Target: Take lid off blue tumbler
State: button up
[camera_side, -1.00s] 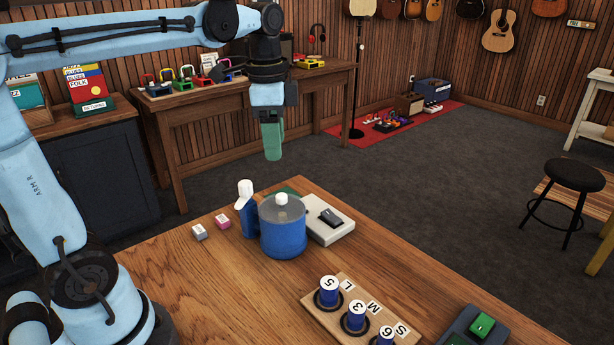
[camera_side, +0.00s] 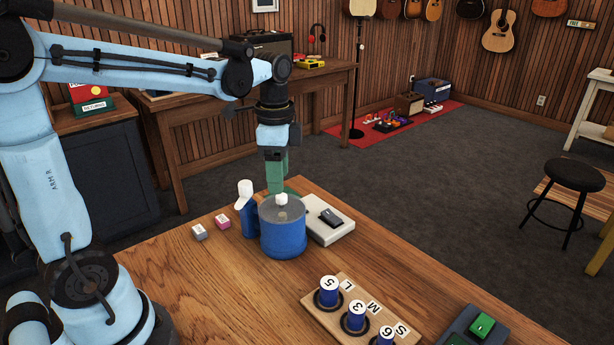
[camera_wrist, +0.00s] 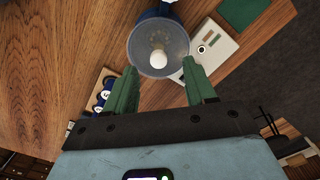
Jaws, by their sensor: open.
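The blue tumbler (camera_side: 283,236) stands upright on the wooden table. Its grey translucent lid (camera_side: 290,211) with a white knob (camera_side: 281,199) sits on top; the wrist view shows the lid (camera_wrist: 146,42) and knob (camera_wrist: 158,59) from above. My gripper (camera_side: 277,188) points down just above and behind the knob in the side view. In the wrist view my gripper (camera_wrist: 160,88) has its green fingers spread apart, with nothing between them. The knob lies a little beyond the fingertips.
A blue bottle with a white top (camera_side: 247,207) stands close at the tumbler's left. A pale box with a black switch (camera_side: 330,222) is close at its right. Small grey (camera_side: 199,232) and pink (camera_side: 222,221) blocks lie left. A board (camera_side: 312,300) with numbered blue pieces is in front.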

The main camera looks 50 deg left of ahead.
aim_at(282, 203)
jog(key=shift+d+f, duration=0.15)
jog(key=shift+f, duration=0.85)
jog(key=shift+d+f, duration=0.1)
jog(key=shift+f, duration=0.9)
grip_shut()
